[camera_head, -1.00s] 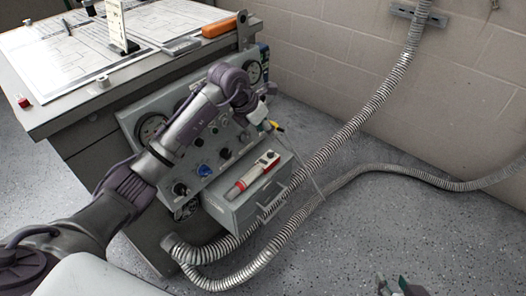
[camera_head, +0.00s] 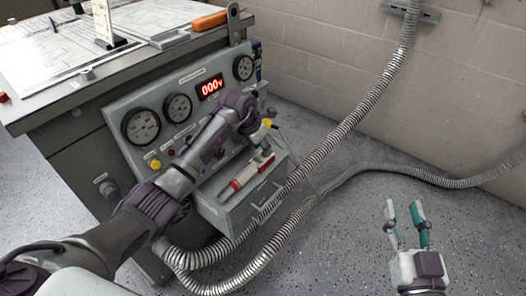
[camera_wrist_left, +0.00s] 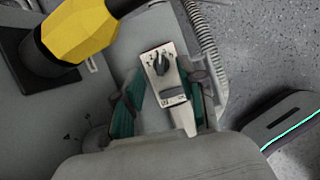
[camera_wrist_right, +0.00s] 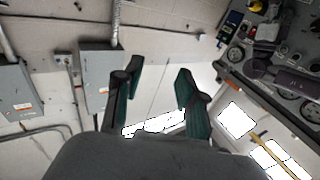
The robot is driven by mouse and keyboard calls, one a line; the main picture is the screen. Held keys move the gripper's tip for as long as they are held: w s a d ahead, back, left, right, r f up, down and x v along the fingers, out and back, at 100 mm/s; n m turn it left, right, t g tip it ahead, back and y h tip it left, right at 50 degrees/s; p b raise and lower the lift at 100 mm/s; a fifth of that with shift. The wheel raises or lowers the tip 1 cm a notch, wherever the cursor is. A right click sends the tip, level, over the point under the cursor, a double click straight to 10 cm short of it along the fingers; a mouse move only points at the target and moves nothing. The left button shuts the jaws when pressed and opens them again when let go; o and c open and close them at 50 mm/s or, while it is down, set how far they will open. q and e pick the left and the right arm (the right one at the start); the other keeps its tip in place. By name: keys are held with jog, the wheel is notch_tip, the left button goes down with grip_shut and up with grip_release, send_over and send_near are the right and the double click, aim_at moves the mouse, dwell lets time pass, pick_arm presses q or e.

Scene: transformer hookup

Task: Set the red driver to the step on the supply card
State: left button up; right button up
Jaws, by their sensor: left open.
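The red driver (camera_head: 240,178), red with pale ends, lies on top of a grey drawer box below the gauge panel. In the left wrist view a pale piece with a black dial knob (camera_wrist_left: 162,75), apparently part of the driver, lies between my left gripper's teal fingers (camera_wrist_left: 162,105). These fingers stand apart; contact cannot be told. In the head view my left gripper is mostly hidden by its own wrist. The supply card is probably the white upright card (camera_head: 103,22) on the bench; its text is unreadable here. My right gripper (camera_head: 405,212) is open and empty over the floor.
The panel has round gauges (camera_head: 141,127), a red readout (camera_head: 210,89) showing 000v and a yellow knob (camera_head: 155,164). A yellow part (camera_wrist_left: 78,30) is close to the left wrist camera. Ribbed conduits (camera_head: 345,125) run past the box.

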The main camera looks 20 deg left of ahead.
pick_arm(q)
jog(key=shift+x, duration=0.8)
pick_arm(e)
jog(key=shift+s+a+r+t, duration=0.15)
jog(key=shift+r+t, duration=0.65)
jog(key=shift+r, duration=0.45)
